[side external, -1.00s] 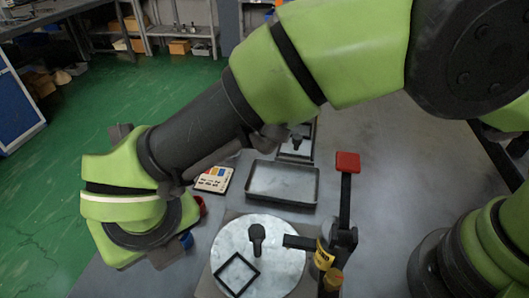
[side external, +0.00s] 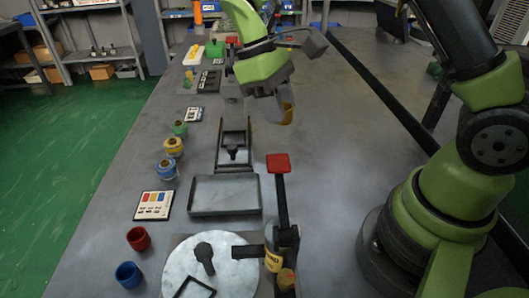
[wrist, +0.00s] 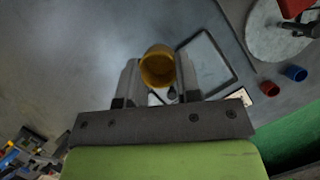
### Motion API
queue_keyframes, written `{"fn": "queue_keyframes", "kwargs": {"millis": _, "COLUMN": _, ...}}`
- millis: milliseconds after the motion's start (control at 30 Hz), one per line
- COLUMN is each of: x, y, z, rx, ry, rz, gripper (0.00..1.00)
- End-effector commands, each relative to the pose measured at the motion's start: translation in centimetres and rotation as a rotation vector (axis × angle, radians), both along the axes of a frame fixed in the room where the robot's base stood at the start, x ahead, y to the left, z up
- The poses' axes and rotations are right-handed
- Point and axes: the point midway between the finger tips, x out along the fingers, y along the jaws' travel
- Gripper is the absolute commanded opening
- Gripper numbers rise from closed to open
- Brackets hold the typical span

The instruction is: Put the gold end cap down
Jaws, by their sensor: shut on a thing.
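The gold end cap (side external: 287,113) is a short, hollow yellow-gold cup held at the end of my gripper (side external: 281,103). In the wrist view the cap (wrist: 158,66) sits between the two grey fingers of my gripper (wrist: 158,78), its open round end facing the camera. The fingers are shut on it. In the side view the cap appears above the grey table, right of the black fixture; its exact height is hard to tell.
An empty grey tray (side external: 225,196) and black fixture (side external: 233,146) lie left of the cap. A red-handled clamp (side external: 278,164) stands beside the round plate (side external: 211,268). Red (side external: 138,239) and blue (side external: 129,275) cups sit front left.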

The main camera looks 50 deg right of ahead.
Motion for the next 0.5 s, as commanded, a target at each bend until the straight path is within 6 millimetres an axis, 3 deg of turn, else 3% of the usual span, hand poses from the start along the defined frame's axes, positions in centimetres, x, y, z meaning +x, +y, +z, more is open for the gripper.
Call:
{"fn": "queue_keyframes", "kwargs": {"millis": 100, "x": -0.9, "y": -1.3, "z": 0.5, "rx": 0.001, "ry": -0.001, "rz": -0.167, "gripper": 0.09}}
{"fn": "queue_keyframes", "kwargs": {"millis": 300, "x": -1.2, "y": -1.4, "z": 0.6, "rx": 0.0, "ry": -0.001, "rz": -0.243, "gripper": 0.09}}
{"fn": "queue_keyframes", "kwargs": {"millis": 400, "x": -0.8, "y": -0.1, "z": 0.2, "rx": 0.0, "ry": 0.001, "rz": -0.263, "gripper": 0.09}}
{"fn": "queue_keyframes", "kwargs": {"millis": 500, "x": 0.1, "y": 3.1, "z": -0.6, "rx": 0.0, "ry": 0.001, "rz": -0.324, "gripper": 0.09}}
